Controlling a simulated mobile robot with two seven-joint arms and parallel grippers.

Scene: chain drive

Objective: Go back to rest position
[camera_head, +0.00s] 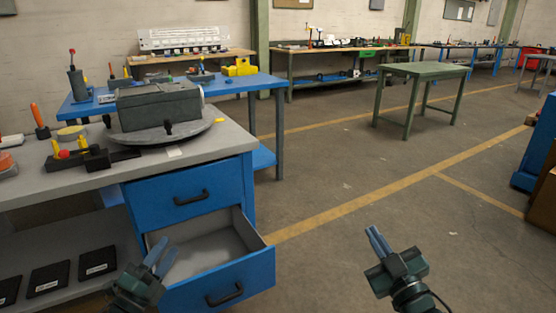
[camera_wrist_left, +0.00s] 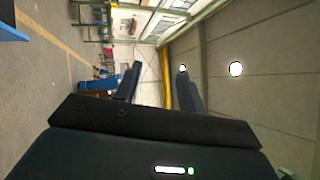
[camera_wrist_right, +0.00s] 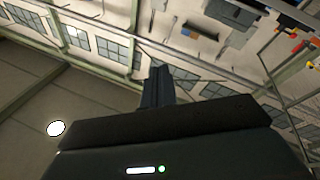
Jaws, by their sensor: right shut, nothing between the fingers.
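My left gripper (camera_head: 162,258) is at the lower left of the head view, in front of the open lower drawer. Its two fingers stand apart with nothing between them; they also show apart in the left wrist view (camera_wrist_left: 157,85). My right gripper (camera_head: 376,238) is at the lower right over bare floor, pointing up. Its fingers are together and empty, and they show as one closed pair in the right wrist view (camera_wrist_right: 157,85).
A grey-topped workbench (camera_head: 228,135) stands at the left with a grey housing (camera_head: 160,106) on a round plate. Its lower blue drawer (camera_head: 225,283) is pulled out near my left gripper. A green table (camera_head: 425,69) stands further back. The floor in the middle is clear.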

